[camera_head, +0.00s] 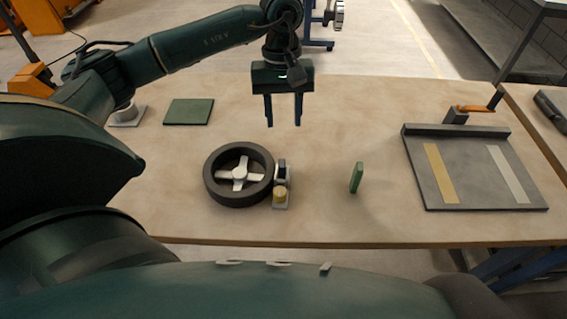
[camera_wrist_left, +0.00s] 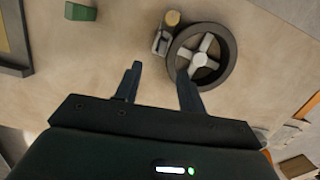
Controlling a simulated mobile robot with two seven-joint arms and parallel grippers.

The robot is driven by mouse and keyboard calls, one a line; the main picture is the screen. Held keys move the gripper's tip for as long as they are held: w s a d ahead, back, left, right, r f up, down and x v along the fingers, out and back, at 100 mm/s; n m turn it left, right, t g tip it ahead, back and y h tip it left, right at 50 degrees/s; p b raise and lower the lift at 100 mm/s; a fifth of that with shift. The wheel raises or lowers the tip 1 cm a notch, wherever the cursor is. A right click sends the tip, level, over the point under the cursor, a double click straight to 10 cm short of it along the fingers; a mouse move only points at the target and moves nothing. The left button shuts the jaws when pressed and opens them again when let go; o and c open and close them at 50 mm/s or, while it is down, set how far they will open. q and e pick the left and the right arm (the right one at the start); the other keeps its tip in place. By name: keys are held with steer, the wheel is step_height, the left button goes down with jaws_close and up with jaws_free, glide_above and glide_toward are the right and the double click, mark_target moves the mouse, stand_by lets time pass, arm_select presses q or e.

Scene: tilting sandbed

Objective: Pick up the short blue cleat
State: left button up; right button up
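No short blue cleat can be made out in either view. A small upright green block (camera_head: 356,177) stands alone on the table, right of the wheel; it also shows in the wrist view (camera_wrist_left: 80,12). My left gripper (camera_head: 284,124) is open and empty above the table, behind the small grey fixture with a yellow top (camera_head: 280,196). In the wrist view the gripper's two fingers (camera_wrist_left: 160,72) are spread with bare table between them. My right gripper is not in view.
A dark wheel-like ring with a white cross (camera_head: 211,182) sits left of the fixture. A grey tray with yellow and pale strips (camera_head: 470,197) lies at the right. A flat green plate (camera_head: 188,111) lies at the back left. The table (camera_head: 340,215) is clear around the green block.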

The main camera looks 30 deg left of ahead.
arm_select(q)
steer(key=p, duration=0.1)
glide_above(282, 162)
steer(key=f, duration=0.7)
steer(key=shift+w+a+f, duration=0.15)
steer(key=shift+w+f, duration=0.05)
steer(key=shift+w, duration=0.1)
steer(key=shift+s+f+p, duration=0.15)
steer(key=shift+f+p, duration=0.4)
steer(key=shift+f, duration=0.8)
steer(key=shift+s+f+p, duration=0.15)
steer(key=shift+f+p, duration=0.35)
steer(key=shift+f, duration=0.85)
jaws_close()
